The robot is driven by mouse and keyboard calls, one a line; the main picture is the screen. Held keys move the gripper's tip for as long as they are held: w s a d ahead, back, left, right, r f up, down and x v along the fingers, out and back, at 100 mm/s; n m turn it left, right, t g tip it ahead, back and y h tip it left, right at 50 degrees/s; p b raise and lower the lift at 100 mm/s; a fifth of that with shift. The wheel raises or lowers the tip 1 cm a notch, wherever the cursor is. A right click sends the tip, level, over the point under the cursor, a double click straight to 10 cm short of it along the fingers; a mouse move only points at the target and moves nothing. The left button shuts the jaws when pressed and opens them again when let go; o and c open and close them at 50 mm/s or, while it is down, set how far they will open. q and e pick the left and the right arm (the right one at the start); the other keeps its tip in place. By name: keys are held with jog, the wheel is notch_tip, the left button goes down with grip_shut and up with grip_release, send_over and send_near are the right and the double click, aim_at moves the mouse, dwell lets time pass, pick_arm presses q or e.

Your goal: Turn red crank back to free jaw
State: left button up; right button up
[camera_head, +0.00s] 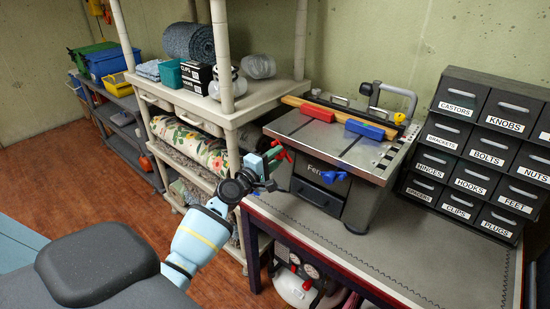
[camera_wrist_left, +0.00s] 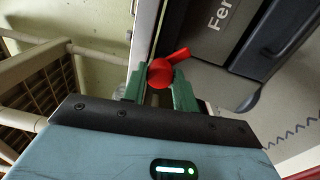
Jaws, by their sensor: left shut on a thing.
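The red crank (camera_head: 284,155) is at the left side of the grey bench machine marked "Fer…" (camera_head: 312,163). My left gripper (camera_head: 272,160) reaches it from the left and is shut on it. In the left wrist view the red crank (camera_wrist_left: 161,73) sits between the two green fingers (camera_wrist_left: 160,92), with its lever pointing up and right. The gripper hides how the crank joins the machine. I cannot tell which part is the jaw. My right gripper is not in view.
On the machine top lie a red block (camera_head: 318,111) and a blue block (camera_head: 365,129). A blue knob (camera_head: 333,176) is on its front. Black labelled drawers (camera_head: 481,150) stand to the right. A beige shelf unit (camera_head: 235,117) is close behind my left arm. The bench front (camera_head: 400,245) is clear.

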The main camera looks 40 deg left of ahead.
pick_arm(q)
jog(key=o, duration=1)
jog(key=shift+c, duration=0.2)
jog(key=s, duration=0.7)
jog(key=shift+s+a+f, duration=0.2)
jog(key=shift+s+a, duration=0.05)
jog(key=shift+s, duration=0.15)
